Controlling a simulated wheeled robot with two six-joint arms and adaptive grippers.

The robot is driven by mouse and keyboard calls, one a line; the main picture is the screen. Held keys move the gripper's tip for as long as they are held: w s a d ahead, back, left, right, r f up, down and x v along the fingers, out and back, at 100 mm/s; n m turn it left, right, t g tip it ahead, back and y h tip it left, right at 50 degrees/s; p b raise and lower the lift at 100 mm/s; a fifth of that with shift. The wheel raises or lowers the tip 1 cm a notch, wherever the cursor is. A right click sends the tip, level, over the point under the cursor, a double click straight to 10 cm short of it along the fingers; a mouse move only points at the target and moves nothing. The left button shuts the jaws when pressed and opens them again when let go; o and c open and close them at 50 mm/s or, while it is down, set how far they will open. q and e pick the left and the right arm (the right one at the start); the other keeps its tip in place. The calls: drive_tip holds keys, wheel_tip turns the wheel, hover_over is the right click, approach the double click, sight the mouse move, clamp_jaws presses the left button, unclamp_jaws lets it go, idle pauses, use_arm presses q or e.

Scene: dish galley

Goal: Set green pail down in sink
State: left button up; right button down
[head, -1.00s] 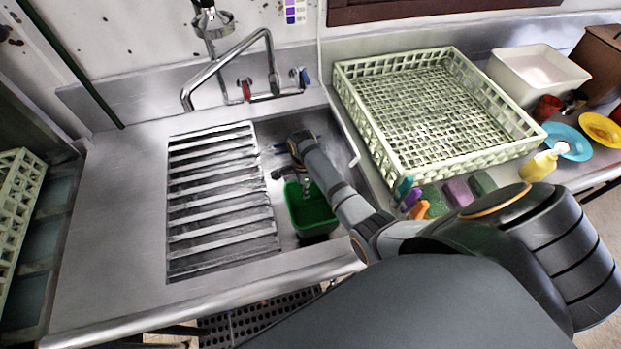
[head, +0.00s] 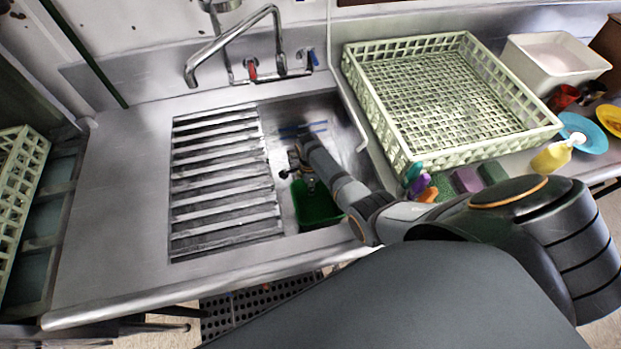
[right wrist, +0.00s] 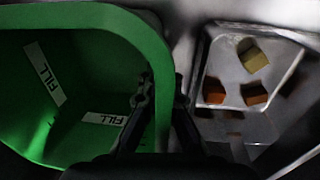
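The green pail (head: 318,209) is inside the sink basin (head: 338,108), near its front wall, and looks about upright. I cannot tell whether its base touches the sink floor. My right gripper (head: 306,183) is at the pail's rim, partly hidden by my forearm in the head view. In the right wrist view, the pail (right wrist: 95,60) fills the left side, with white "FILL" labels inside. The fingers of my right gripper (right wrist: 162,100) straddle its rim and are closed on it. My left gripper is not in view.
A slatted drainboard (head: 222,185) lies left of the basin. A faucet (head: 235,45) stands behind. A pale green rack (head: 445,100) and a yellow bottle (head: 552,157) are at the right.

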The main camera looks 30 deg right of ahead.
drive_tip(key=c, duration=1.5)
unclamp_jaws()
drive_tip(key=shift+w+d+r+p, duration=0.1)
drive_tip(key=shift+w+r+p, duration=0.2)
drive_tip(key=shift+r, duration=1.75)
drive_tip(key=shift+w+r+p, duration=0.15)
drive_tip(key=shift+r+p, duration=0.3)
drive_tip(key=shift+r, duration=1.55)
drive_tip(key=shift+w+d+r+p, duration=0.1)
drive_tip(key=shift+w+r+p, duration=0.2)
drive_tip(key=shift+r, duration=1.75)
